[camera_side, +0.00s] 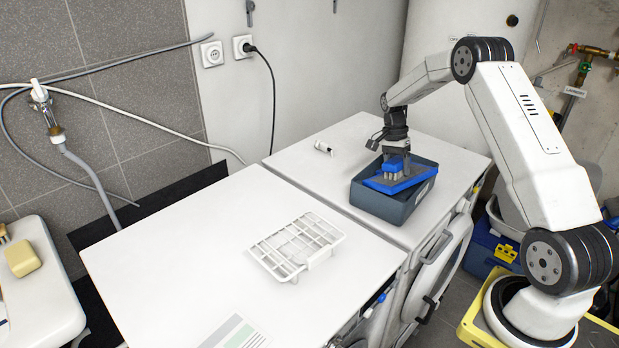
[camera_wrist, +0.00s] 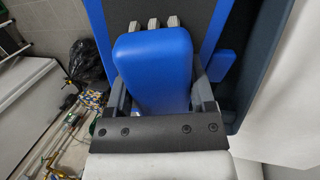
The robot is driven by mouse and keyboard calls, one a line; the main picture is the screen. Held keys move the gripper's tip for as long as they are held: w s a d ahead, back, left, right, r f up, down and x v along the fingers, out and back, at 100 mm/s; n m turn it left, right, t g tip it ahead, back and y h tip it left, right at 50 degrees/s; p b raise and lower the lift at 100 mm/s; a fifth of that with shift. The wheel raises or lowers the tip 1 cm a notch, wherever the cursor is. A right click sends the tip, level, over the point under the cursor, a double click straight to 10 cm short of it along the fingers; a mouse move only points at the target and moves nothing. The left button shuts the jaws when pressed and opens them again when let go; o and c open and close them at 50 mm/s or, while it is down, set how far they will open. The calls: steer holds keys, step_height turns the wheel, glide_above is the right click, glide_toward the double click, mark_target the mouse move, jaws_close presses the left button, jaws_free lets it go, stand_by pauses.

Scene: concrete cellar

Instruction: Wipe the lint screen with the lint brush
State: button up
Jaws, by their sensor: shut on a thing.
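My gripper (camera_side: 396,146) is shut on a blue block-shaped handle (camera_wrist: 153,75), which I take to be the lint brush; it also shows in the side view (camera_side: 393,163). Grey tufts stick out past the handle. Below it, a blue-framed panel with a dark grey face (camera_side: 410,186), apparently the lint screen, lies tilted in a dark bin (camera_side: 393,207). In the wrist view the panel's frame (camera_wrist: 97,20) shows behind the brush. The tufts are at the panel's face; I cannot tell for sure whether they touch. The brush hides part of the panel.
A white grid rack (camera_side: 297,246) lies on the near white worktop (camera_side: 190,255). A small white item (camera_side: 324,148) lies left of the bin. A striped card (camera_side: 236,331) is at the front edge. A black plug cable (camera_side: 270,85) hangs on the wall. Most of the worktop is clear.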

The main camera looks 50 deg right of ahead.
mark_target(382, 182)
steer(key=shift+w+a, duration=0.15)
steer(key=shift+a, duration=1.15)
steer(key=shift+a, duration=0.1)
steer(key=shift+w+a+r, duration=0.15)
steer(key=shift+w+a, duration=0.1)
steer(key=shift+a, duration=0.55)
steer(key=shift+w+a+r, duration=0.15)
steer(key=shift+w+a, duration=0.1)
steer(key=shift+a, duration=0.55)
steer(key=shift+r, duration=0.15)
steer(key=shift+v, duration=2.9)
steer(key=v, duration=0.3)
steer(key=shift+s, duration=0.15)
